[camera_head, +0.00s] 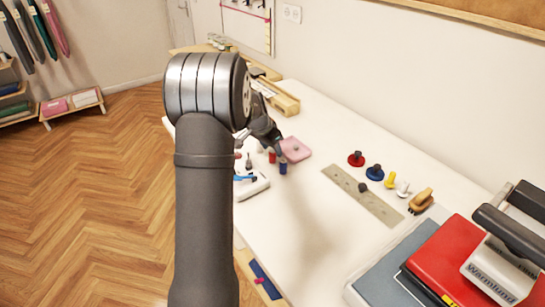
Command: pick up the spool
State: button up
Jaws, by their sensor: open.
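Small upright cylinders that look like thread spools stand on the white table: a blue spool (283,168) and a red spool (272,157) just behind and left of it. My gripper (265,143) is open and appears empty. It hangs close above and behind these spools in the picture, partly hidden by my own arm. I cannot tell the exact gap between the fingertips and the spools. A small dark-tipped item (248,160) stands to the left of the red spool.
A pink pad (297,149) lies right of the spools. A white tray (256,186) with a blue tool is in front-left. The table's middle is clear.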

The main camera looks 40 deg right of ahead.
jog(key=x, duration=0.2)
jog(key=shift+d+f, duration=0.15)
jog(key=shift+f, duration=0.05)
grip_shut()
jog(key=shift+r, duration=0.1)
